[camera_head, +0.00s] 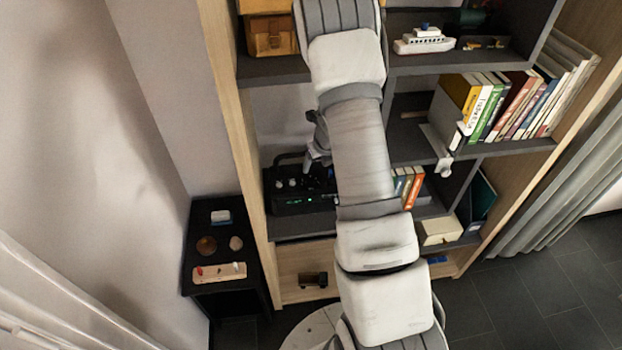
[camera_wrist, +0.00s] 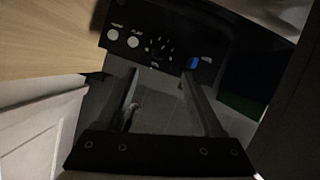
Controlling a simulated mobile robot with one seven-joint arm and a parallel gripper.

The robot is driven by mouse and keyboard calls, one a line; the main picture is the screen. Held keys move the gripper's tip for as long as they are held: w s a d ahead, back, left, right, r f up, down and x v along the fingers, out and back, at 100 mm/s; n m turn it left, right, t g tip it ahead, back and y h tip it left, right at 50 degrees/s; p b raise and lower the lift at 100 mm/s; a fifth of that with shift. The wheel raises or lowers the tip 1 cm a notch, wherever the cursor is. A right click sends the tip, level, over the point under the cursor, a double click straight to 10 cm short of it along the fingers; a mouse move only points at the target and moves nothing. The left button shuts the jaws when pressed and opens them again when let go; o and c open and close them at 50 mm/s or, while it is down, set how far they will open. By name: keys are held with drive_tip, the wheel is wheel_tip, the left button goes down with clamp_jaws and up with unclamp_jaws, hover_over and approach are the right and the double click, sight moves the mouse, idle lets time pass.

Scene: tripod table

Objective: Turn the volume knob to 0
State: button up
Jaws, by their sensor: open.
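A black device (camera_head: 300,204) with a small green light sits on a shelf at the left of the bookcase. In the wrist view its dark front panel (camera_wrist: 140,18) carries two round white buttons, a black round knob (camera_wrist: 161,47) ringed by small light marks, and a blue part (camera_wrist: 192,62) to the right. The knob's pointer setting is too dark to read. My gripper (camera_wrist: 158,76) is open and empty, its two fingers apart below the knob in the picture. In the head view my gripper (camera_head: 318,152) is at the device, partly hidden by my arm.
A wooden bookcase side (camera_head: 236,120) stands just left of the device. Small books (camera_head: 408,186) stand on the shelf to the right. A small black table (camera_head: 250,281) with a few objects is at the left. A toy truck (camera_head: 313,280) is below.

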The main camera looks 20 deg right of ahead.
sight(310, 179)
drive_tip(key=x, duration=1)
drive_tip(key=shift+w+f+b, duration=0.25)
drive_tip(key=shift+b, duration=0.1)
clamp_jaws()
